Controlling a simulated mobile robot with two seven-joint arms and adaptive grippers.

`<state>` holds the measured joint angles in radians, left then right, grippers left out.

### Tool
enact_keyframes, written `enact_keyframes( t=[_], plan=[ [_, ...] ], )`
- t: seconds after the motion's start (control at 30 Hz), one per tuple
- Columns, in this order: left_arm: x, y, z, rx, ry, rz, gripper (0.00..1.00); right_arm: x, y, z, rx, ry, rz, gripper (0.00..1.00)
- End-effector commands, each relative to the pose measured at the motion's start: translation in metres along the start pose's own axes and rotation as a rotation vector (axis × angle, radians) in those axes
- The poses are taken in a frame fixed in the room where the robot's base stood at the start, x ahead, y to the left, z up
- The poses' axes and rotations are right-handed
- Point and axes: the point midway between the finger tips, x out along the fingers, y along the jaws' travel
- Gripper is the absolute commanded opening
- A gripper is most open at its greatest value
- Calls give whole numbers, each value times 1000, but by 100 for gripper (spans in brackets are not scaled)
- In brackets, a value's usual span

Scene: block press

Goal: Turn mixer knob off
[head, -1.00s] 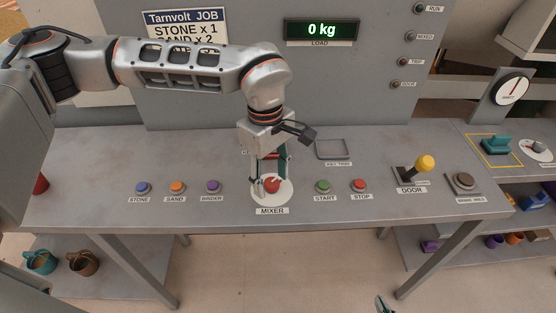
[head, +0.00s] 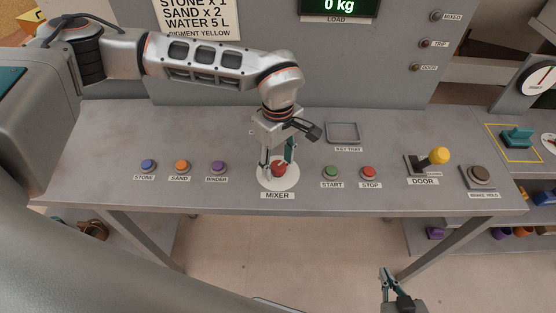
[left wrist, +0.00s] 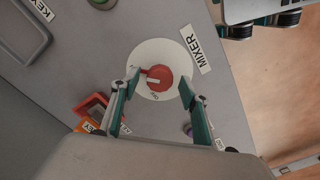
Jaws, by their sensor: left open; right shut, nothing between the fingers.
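The mixer knob (head: 279,169) is red and sits on a round white plate (head: 292,183) above the MIXER label (head: 277,196). In the left wrist view, the knob (left wrist: 164,78) has a white pointer bar, with small OFF lettering on the plate beside it. My left gripper (head: 277,158) is over the knob, its fingers open on either side of it. In the left wrist view, a gap shows between the knob and at least the right finger; contact on the left is unclear. My right gripper (head: 392,280) is shut and empty, low in front of the console.
Stone (head: 148,166), sand (head: 182,167) and binder (head: 218,168) buttons are left of the knob. Start (head: 331,173) and stop (head: 369,173) buttons are to its right, then the yellow door lever (head: 439,156). A key tray (head: 343,133) lies behind. The load display (head: 338,6) reads 0 kg.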

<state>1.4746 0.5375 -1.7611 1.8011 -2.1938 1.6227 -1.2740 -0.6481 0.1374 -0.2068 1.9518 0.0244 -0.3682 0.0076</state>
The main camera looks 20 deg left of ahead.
Motion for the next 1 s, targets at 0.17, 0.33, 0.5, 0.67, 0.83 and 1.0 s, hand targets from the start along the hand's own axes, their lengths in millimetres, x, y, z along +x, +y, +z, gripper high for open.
enact_keyframes(
  t=[0.17, 0.33, 0.5, 0.67, 0.83, 1.0],
  plan=[
    [2, 0, 0, 0, 0, 0, 45, 0, 1, 0, 1, -1, 3, 0],
    [1, 0, 0, 1, 0, 0, 22, 0, 2, 0, 1, -1, 3, 0],
    [1, 0, 0, 1, 0, 0, 7, 0, 1, 0, 1, -1, 3, 0],
    [1, 0, 0, -8, -1, 0, 7, 1, 1, 1, 1, 0, 2, 0],
    [2, 0, 0, -57, -1, 1, 7, 3, -3, 0, 3, 8, -3, 0],
    [3, 0, 1, -159, -2, 0, 7, 7, -6, 2, 4, 20, -6, 0]
  ],
)
